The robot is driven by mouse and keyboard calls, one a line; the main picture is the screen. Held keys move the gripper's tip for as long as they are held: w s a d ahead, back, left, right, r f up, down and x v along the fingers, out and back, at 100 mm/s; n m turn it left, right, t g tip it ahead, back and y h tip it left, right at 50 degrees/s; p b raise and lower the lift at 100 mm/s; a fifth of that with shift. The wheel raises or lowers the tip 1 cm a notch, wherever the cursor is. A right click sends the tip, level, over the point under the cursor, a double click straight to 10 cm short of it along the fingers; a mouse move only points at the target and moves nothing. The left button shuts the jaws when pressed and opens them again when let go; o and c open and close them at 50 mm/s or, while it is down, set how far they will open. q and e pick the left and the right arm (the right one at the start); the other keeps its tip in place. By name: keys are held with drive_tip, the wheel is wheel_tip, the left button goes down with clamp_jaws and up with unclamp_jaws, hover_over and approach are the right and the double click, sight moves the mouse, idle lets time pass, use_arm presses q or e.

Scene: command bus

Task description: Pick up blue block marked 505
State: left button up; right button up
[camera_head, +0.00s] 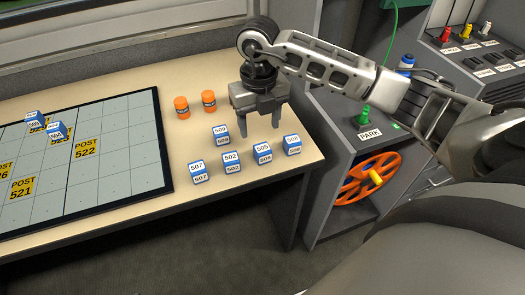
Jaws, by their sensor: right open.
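The blue block marked 505 (263,152) stands on the beige table with its white numbered top showing, in a slanting row of blocks near the table's right end. My right gripper (259,119) comes in from the upper right and points down. It is open and empty, its two fingers apart, and shows just behind the 505 block in the picture. I cannot tell its exact height above the table. My left gripper is not in view.
Similar blocks 502 (232,162), 507 (198,172), 508 (293,145) and 509 (221,135) stand close by. Two orange cylinders (181,107) stand behind. A grey console (340,133) flanks the table's right end.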

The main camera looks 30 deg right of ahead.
sight(260, 145)
drive_tip(key=f, duration=0.4)
drive_tip(key=f+p, duration=0.1)
drive_tip(key=f, duration=0.1)
drive_tip(key=shift+s+a+f, duration=0.2)
drive_tip(key=shift+s+a, duration=0.05)
drive_tip(key=shift+s, duration=0.15)
drive_tip(key=c, duration=1.1)
